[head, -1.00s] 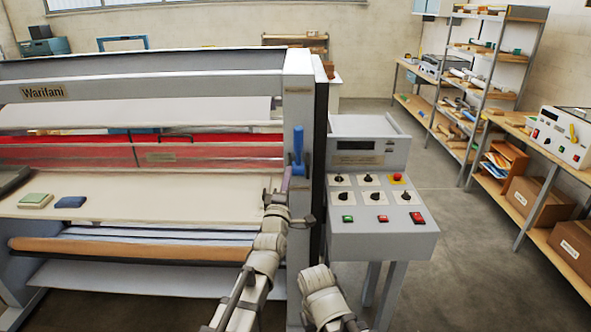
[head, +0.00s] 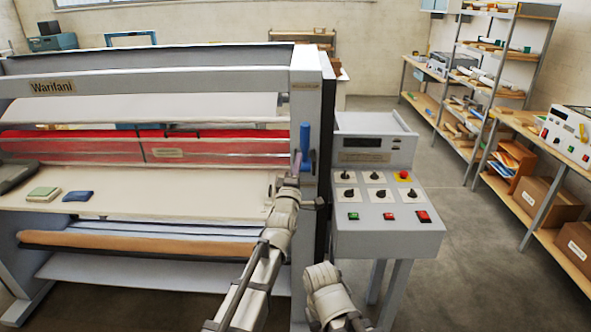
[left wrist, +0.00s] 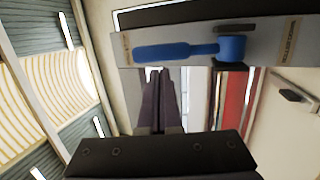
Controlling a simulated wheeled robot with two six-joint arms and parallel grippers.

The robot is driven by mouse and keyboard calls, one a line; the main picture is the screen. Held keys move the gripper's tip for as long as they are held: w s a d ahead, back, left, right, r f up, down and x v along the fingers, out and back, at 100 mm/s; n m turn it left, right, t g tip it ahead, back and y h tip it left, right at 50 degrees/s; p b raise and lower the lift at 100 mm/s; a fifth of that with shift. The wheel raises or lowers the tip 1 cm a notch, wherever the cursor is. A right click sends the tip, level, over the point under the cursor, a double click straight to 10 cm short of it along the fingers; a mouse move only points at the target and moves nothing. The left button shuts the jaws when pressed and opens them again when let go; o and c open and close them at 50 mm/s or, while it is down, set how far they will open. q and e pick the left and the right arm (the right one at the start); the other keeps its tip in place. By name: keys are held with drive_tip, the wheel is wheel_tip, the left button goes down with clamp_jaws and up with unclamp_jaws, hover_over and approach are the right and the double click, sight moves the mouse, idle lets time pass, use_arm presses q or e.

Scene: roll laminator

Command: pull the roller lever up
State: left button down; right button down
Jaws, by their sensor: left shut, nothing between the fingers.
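The blue roller lever (head: 305,143) stands upright on the grey right end post of the laminator (head: 307,100). My left gripper (head: 296,170) is just below and slightly left of the lever's handle in the head view. In the left wrist view the lever (left wrist: 178,50) lies across the top, with its pivot to the right. The dark fingers of my left gripper (left wrist: 160,72) are together, with nothing between them, and their tips are near the handle. I cannot tell whether they touch it. My right gripper is not in view.
A grey control console (head: 385,225) with knobs and buttons stands right of the end post. A green pad (head: 43,194) and a blue pad (head: 77,196) lie on the feed table (head: 180,203). Shelving and a bench are at the right, with open floor before them.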

sight(302, 136)
use_arm(q)
drive_tip(key=p+x, duration=0.1)
drive_tip(key=x, duration=0.6)
drive_tip(key=shift+w, duration=0.1)
drive_tip(key=shift+f, duration=0.1)
drive_tip(key=shift+p, duration=0.3)
drive_tip(key=shift+r+p, duration=0.25)
drive_tip(key=shift+p, duration=0.1)
drive_tip(key=w+p, duration=0.1)
drive_tip(key=w+r+g+p, duration=0.1)
drive_tip(key=w+p, duration=0.1)
drive_tip(key=shift+w+r, duration=0.1)
drive_tip(key=shift+r, duration=0.2)
drive_tip(key=shift+w+r+p, duration=0.1)
drive_tip(key=shift+w+p, duration=0.2)
drive_tip(key=shift+w, duration=0.1)
drive_tip(key=shift+s, duration=0.1)
